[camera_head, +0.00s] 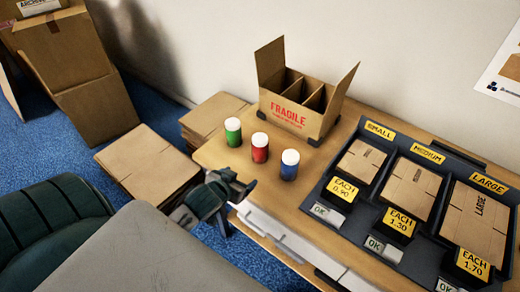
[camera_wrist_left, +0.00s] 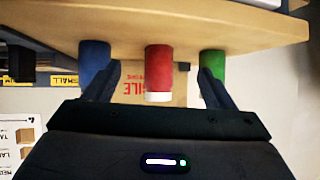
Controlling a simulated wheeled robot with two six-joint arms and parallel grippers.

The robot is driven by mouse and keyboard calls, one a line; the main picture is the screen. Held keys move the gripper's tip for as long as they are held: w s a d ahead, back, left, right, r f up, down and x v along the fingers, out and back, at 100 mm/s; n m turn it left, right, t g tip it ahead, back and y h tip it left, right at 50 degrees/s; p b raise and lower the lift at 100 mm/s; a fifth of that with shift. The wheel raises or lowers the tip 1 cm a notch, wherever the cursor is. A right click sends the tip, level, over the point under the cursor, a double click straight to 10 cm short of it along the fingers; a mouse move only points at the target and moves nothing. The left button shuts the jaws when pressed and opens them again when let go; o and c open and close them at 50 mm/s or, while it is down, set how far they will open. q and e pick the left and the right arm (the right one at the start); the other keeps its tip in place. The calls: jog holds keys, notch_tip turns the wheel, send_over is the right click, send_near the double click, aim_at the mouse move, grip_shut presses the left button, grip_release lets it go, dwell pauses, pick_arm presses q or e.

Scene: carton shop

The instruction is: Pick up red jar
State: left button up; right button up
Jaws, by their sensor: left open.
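The red jar (camera_head: 260,148) with a white lid stands upright on the wooden table, between the green jar (camera_head: 233,132) and the blue jar (camera_head: 289,165). My left gripper (camera_head: 238,184) is open and empty at the table's front edge, short of the red jar. The left wrist view is upside down. There the red jar (camera_wrist_left: 158,68) shows centred between the spread fingers (camera_wrist_left: 158,88), beyond their tips. The blue jar (camera_wrist_left: 95,62) and green jar (camera_wrist_left: 212,66) show on either side, partly hidden by the fingers. My right gripper is not in view.
An open divided carton marked FRAGILE (camera_head: 292,121) stands behind the jars. A dark rack (camera_head: 385,207) of small, medium and large cartons fills the table's right. Flat cardboard stacks (camera_head: 148,161) lie left of the table. The wall is close behind.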

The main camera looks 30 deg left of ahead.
aim_at(256, 152)
pick_arm(q)
jog(key=w, duration=0.1)
jog(key=w+a+r+t, duration=0.1)
jog(key=w, duration=0.1)
jog(key=w+a+r+t, duration=0.1)
jog(key=w, duration=0.1)
jog(key=x, duration=0.4)
jog(key=shift+w+d+f+p, duration=0.1)
jog(key=shift+w+p, duration=0.2)
jog(key=shift+w+f, duration=0.1)
jog(key=shift+w, duration=0.45)
jog(key=x, duration=0.1)
jog(key=p+x, duration=0.1)
jog(key=x, duration=0.1)
jog(key=shift+w+d, duration=0.3)
jog(key=shift+d, duration=0.05)
jog(key=shift+w+f, duration=0.25)
jog(key=shift+w, duration=0.25)
jog(key=shift+s+h, duration=0.1)
jog(key=shift+h, duration=0.2)
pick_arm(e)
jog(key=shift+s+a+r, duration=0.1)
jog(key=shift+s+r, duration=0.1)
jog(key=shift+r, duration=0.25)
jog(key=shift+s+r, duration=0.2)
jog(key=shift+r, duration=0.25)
